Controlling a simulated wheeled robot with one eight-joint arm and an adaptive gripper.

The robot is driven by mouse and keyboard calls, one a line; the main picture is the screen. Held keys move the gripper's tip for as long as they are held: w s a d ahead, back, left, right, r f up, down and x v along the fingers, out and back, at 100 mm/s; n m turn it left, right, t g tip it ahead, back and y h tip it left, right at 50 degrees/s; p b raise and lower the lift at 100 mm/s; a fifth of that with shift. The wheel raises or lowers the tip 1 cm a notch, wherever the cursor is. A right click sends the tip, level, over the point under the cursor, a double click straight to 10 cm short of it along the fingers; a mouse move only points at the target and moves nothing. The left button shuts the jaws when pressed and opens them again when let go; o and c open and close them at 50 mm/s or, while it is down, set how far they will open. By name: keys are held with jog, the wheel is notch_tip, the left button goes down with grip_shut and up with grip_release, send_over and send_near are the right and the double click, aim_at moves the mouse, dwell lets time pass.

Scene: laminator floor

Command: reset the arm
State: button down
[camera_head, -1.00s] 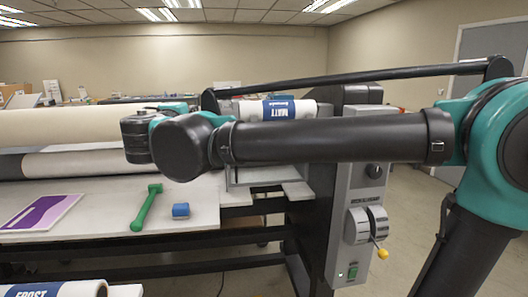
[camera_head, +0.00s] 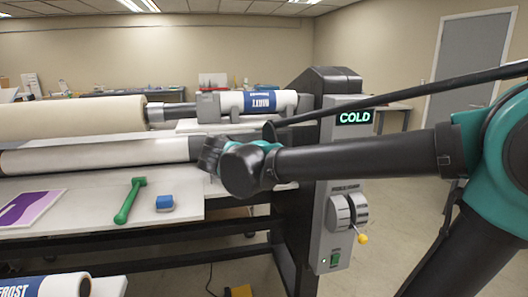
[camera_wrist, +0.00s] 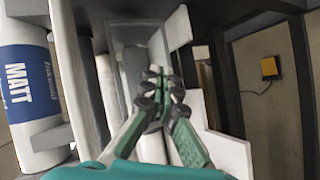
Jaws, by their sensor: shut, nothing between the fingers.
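My arm reaches in from the right in the head view, and its wrist hangs in front of the laminator (camera_head: 345,160). My gripper shows in the wrist view (camera_wrist: 158,75), its two dark-tipped fingers together with nothing between them. In the head view the fingers are hidden behind the wrist. The laminator's display reads COLD. A roll labelled MATT (camera_head: 268,101) sits in the machine behind my wrist; it also shows at the left of the wrist view (camera_wrist: 20,85).
On the laminator's feed table (camera_head: 95,218) lie a purple-and-white print (camera_head: 28,209), a green-handled tool (camera_head: 129,200) and a blue block (camera_head: 165,203). A FROST roll (camera_head: 45,288) lies at the front left. A yellow object (camera_head: 238,291) is on the floor. A lever (camera_head: 361,238) sticks out from the control panel.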

jog(key=s+d+f+m+g, duration=0.3)
jog(key=d+f, duration=0.5)
jog(key=f, duration=0.1)
jog(key=s+d+f+m+g, duration=0.3)
jog(key=d+f, duration=0.6)
jog(key=s+d+f+m+g+y, duration=0.1)
jog(key=s+d+f+m+y, duration=0.1)
jog(key=s+f, duration=0.3)
jog(key=s+d+f+m+g+y, duration=0.1)
jog(key=s+d+f+m+y, duration=0.1)
jog(key=s+f+m, duration=0.2)
notch_tip(320, 180, down, 4)
jog(key=shift+s+d+r, duration=0.25)
jog(key=shift+s+d, duration=0.1)
jog(key=shift+s, duration=0.85)
jog(key=shift+w+d, duration=0.1)
